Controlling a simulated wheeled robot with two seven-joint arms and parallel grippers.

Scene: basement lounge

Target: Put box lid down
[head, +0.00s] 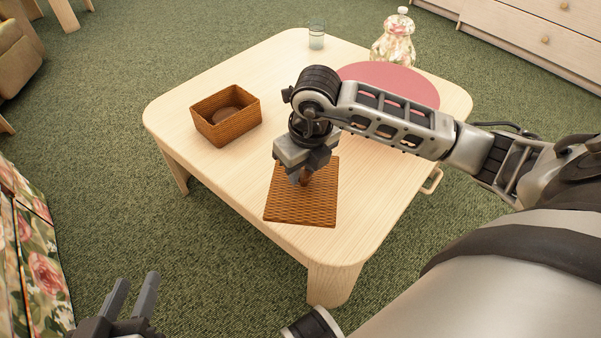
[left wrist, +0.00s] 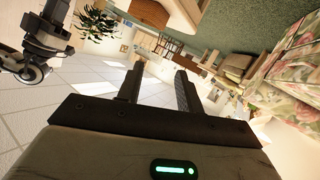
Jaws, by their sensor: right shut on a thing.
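The woven brown box lid (head: 312,205) is a flat square at the near part of the light wood table (head: 225,167). My right gripper (head: 304,178) is above it, shut on the small knob at the lid's middle. I cannot tell whether the lid touches the tabletop or hangs just above it. The woven brown box (head: 240,124) stands open on the table to the left, with a round brown thing inside. My left gripper (head: 134,297) is low at the left, off the table, open and empty. Its parted fingers also show in the left wrist view (left wrist: 158,90).
A red round mat (head: 390,80), a floral jar (head: 394,40) and a glass (head: 316,37) are at the table's far side. A floral sofa (head: 35,245) is at left. The tabletop between box and lid is mostly clear.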

